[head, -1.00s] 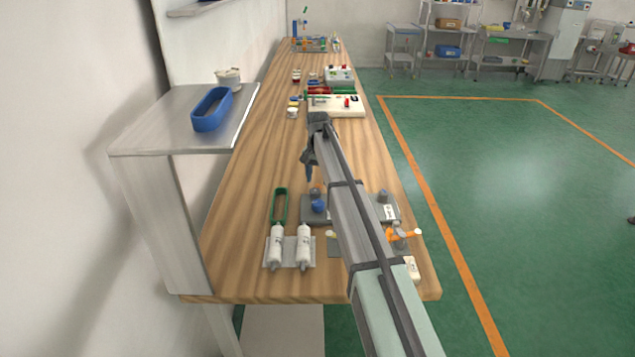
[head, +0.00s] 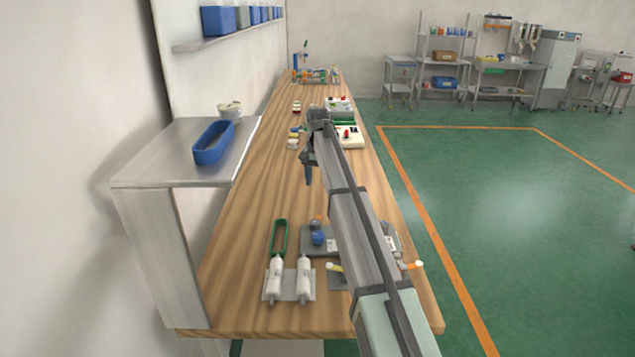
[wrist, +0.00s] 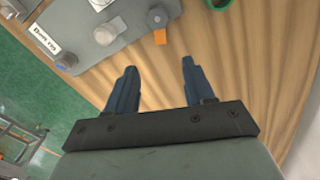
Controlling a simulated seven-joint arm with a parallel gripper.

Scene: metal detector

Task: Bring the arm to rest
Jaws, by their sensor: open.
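My gripper (head: 308,172) hangs above the wooden workbench (head: 255,215) in the head view, past the grey device with a blue knob. In the wrist view my gripper (wrist: 158,82) shows two dark blue fingers spread apart with nothing between them. Bare wood lies beneath and between the fingertips. My arm reaches along the bench and hides part of the grey device (head: 318,238).
A steel shelf (head: 160,160) with a blue tray (head: 213,143) stands left. Several items, including a control board (head: 352,142), lie farther along. Bare wood lies left of the gripper.

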